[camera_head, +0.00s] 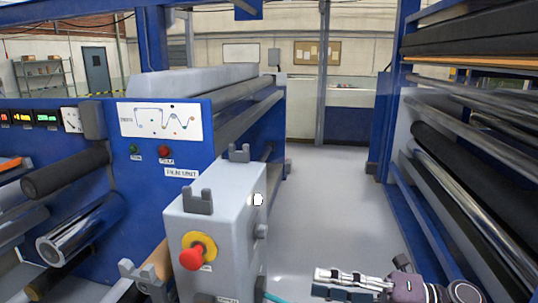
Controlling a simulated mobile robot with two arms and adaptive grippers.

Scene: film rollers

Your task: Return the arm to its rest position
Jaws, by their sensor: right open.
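My right gripper (318,283) is at the bottom edge, right of the middle, with its fingers pointing left. It is open, its two fingers are apart, and nothing shows between them. Its arm comes in from the lower right corner. It is over the grey floor, to the right of the grey control box (215,225). My left gripper is not in view.
The grey box carries a red stop button (192,258) on yellow and grey roller brackets. The blue film unit (185,150) stands behind it. A blue rack of rollers (470,150) lines the right side. The floor aisle (325,200) between them is clear.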

